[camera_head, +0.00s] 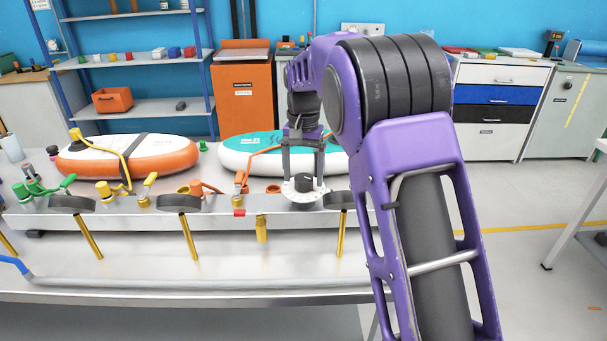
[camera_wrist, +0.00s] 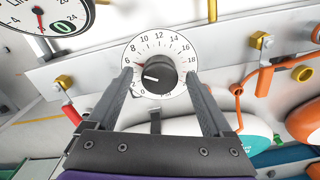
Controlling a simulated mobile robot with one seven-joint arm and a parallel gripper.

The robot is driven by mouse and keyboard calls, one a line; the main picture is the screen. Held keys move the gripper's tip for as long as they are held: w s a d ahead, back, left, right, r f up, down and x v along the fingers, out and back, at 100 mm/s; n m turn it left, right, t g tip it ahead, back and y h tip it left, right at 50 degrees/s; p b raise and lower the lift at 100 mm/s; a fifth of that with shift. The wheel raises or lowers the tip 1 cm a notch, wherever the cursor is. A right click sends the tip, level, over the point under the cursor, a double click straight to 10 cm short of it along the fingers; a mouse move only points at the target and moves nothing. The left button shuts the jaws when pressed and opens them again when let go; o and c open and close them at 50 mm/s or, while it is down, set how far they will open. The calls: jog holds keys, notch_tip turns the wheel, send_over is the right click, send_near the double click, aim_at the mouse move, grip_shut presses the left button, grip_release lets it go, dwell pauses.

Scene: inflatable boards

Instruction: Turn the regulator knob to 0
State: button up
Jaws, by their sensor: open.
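The regulator knob (camera_wrist: 160,75) is black and round, in the middle of a white dial (camera_wrist: 160,44) with numbers around its rim. A light pointer line on the knob points left, to the low-number side, seemingly around 2 to 4; the exact reading is hard to tell. My gripper (camera_wrist: 159,77) is open, with one finger on each side of the knob; whether they touch it is unclear. In the head view, my gripper (camera_head: 303,184) points down over the same dial (camera_head: 292,193), and the knob (camera_head: 304,181) shows between the fingers.
A metal rail (camera_head: 130,222) carries several valves and hoses. Behind it lie an orange-and-white board (camera_head: 165,160) and a teal-and-white board (camera_head: 240,150). A pressure gauge (camera_wrist: 42,14) is at the wrist view's upper left. An orange hose (camera_head: 262,153) runs close to my gripper.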

grip_shut()
dwell(0.4)
jog(key=shift+r+n+p, duration=0.15)
jog(key=shift+n+p, duration=0.25)
jog(key=n+p, duration=0.2)
jog(key=shift+d+r+n, duration=0.1)
jog(key=shift+n, duration=0.2)
jog(key=n+p, duration=0.2)
jog(key=n, duration=0.1)
jog(key=shift+n+p, duration=0.3)
jog(key=n+p, duration=0.2)
jog(key=n, duration=0.2)
jog(key=shift+n+p, duration=0.7)
jog(key=shift+n, duration=1)
jog(key=shift+w+f, duration=0.1)
jog(key=shift+f, duration=0.1)
